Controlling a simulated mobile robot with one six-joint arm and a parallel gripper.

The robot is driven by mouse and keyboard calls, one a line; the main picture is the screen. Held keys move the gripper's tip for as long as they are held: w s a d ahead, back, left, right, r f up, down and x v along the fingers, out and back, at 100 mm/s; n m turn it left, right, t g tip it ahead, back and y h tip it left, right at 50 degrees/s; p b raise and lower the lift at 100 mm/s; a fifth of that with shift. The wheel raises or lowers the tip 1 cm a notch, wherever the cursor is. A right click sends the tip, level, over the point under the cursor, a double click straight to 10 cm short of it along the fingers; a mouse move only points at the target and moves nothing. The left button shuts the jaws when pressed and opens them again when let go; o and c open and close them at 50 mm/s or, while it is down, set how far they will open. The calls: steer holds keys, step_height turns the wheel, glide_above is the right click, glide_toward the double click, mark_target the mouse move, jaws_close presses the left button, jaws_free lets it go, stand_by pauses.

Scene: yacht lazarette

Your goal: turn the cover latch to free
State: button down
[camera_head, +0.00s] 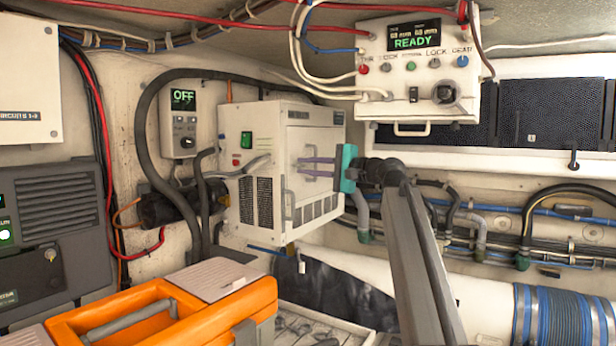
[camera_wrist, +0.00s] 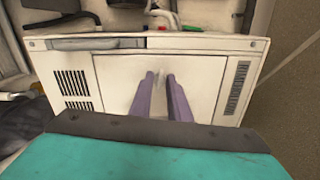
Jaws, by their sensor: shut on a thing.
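A white box unit (camera_head: 252,150) with vents and a front cover panel (camera_head: 315,140) stands against the wall in the head view. The panel fills the middle of the wrist view (camera_wrist: 120,75). My teal gripper with purple fingers (camera_head: 301,167) reaches to the panel from the right. In the wrist view my fingers (camera_wrist: 160,76) lie close together, tips at the panel. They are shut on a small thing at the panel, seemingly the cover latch. The latch is hidden or too small to make out, so its turn cannot be read.
A control box (camera_head: 415,70) reading READY hangs at upper right. A wall controller (camera_head: 183,118) reads OFF. An orange toolbox (camera_head: 160,315) sits in the foreground, below the unit. Hoses and cables (camera_head: 155,150) run beside the unit. Pipes line the right wall.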

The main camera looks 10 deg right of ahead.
steer(key=shift+f+n+b, duration=0.1)
steer(key=shift+n+b, duration=0.45)
steer(key=shift+n, duration=0.25)
steer(key=c, duration=1.7)
jaws_free()
steer(key=shift+o, duration=0.2)
steer(key=shift+s+d, duration=0.1)
steer(key=shift+s, duration=0.05)
steer(key=b+v, duration=0.2)
steer(key=v, duration=1.1)
steer(key=shift+s+d, duration=0.2)
